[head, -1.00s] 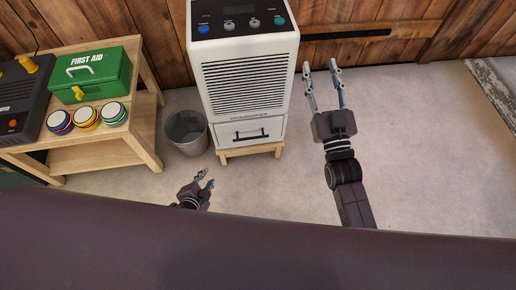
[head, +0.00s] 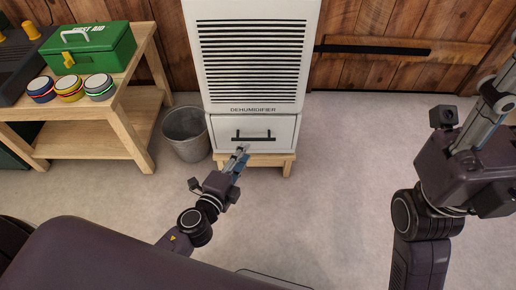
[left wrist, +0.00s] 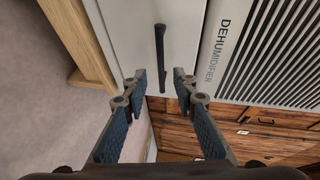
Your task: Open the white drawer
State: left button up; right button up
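The white drawer (head: 226,133) is at the bottom of a white dehumidifier (head: 212,60) and looks shut. Its black bar handle (head: 254,137) runs across its front. In the left wrist view the drawer (left wrist: 132,40) has its handle (left wrist: 160,55) just beyond and between my left fingertips. My left gripper (head: 238,158) is open and empty, in front of and below the handle; it also shows in the left wrist view (left wrist: 158,85). My right gripper (head: 497,100) is raised at the right edge, its fingertips partly cut off, away from the drawer.
The dehumidifier stands on a low wooden stand (head: 284,161). A grey bin (head: 185,135) is just left of it. A wooden table (head: 128,108) with a green first aid box (head: 92,50) and round tins stands further left. The floor (head: 335,160) to the right is clear.

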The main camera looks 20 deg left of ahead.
aim_at(253, 139)
pick_arm(q)
jog(key=shift+b+x, duration=0.4)
jog(key=shift+x, duration=3.5)
jog(key=shift+r, duration=0.1)
jog(key=shift+c, duration=0.3)
grip_shut()
